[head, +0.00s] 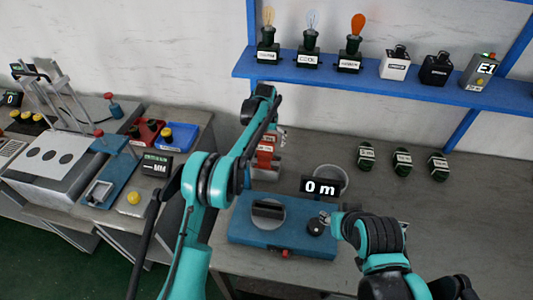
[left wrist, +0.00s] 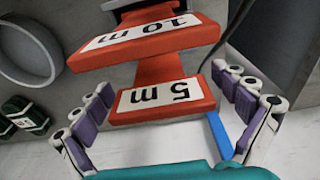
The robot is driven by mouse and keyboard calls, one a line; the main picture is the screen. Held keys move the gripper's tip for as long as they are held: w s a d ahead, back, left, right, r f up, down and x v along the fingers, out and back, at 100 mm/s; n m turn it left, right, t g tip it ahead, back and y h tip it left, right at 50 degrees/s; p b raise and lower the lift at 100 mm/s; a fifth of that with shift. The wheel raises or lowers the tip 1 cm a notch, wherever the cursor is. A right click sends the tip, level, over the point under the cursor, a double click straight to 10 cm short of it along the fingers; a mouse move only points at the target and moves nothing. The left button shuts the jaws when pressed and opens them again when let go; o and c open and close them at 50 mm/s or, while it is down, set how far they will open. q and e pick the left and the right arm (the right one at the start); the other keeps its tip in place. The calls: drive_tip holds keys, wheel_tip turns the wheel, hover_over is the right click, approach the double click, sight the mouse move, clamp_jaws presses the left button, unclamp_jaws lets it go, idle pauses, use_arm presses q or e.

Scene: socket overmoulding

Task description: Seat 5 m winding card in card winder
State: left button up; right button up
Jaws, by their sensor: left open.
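In the left wrist view, the red 5 m winding card (left wrist: 165,97), with a white label that reads upside down, lies between the spread fingers of my left gripper (left wrist: 168,112). The fingers are open, with gaps on both sides of the card. In the head view, the red cards (head: 265,155) are partly hidden by my left arm. The card winder (head: 250,235) is a blue base with a grey disc, a black slotted holder (head: 268,209) and a "0 m" display (head: 320,186). My right gripper (head: 332,220) is by the winder's black knob (head: 316,228); its fingers are unclear.
A red 10 m card (left wrist: 150,40) sits just beyond the 5 m card. A grey ring (head: 330,178) stands behind the winder. Several dark green labelled items (head: 402,162) stand at the right. A blue shelf (head: 340,78) carries bulbs and boxes.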

use_arm(q)
drive_tip(key=c, duration=1.6)
drive_tip(key=shift+r, duration=0.1)
drive_tip(key=shift+c, duration=0.3)
